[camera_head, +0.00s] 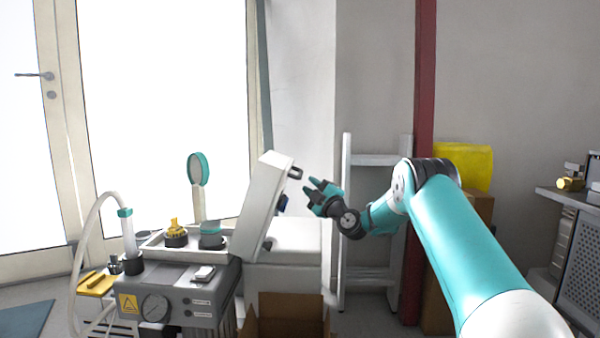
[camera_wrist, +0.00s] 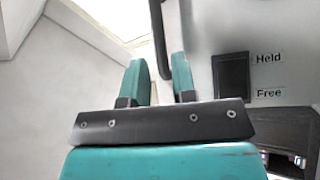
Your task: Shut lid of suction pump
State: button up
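The suction pump (camera_head: 185,292) is a grey unit with a gauge and a warning label, at the lower left in the head view. Its pale lid (camera_head: 258,208) stands open, tilted steeply up at the pump's right side. A dark handle (camera_head: 296,173) sticks out near the lid's top edge. My gripper (camera_head: 312,186) is just right of the lid's upper part, with its fingers pointing toward it. In the wrist view my gripper (camera_wrist: 159,62) is open, its two teal fingers apart. A dark bar (camera_wrist: 161,40), apparently the handle, shows between them; contact cannot be told.
A panel marked "Held" and "Free" (camera_wrist: 268,75) is close on the right in the wrist view. A cardboard box (camera_head: 290,312) stands below the lid. A pale ladder (camera_head: 372,160) and red post (camera_head: 425,80) are behind my arm. A hose (camera_head: 85,240) loops at left.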

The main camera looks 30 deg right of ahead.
aim_at(300, 173)
jog(key=x, duration=0.6)
jog(key=shift+w+r, duration=0.1)
jog(key=shift+w, duration=0.15)
grip_shut()
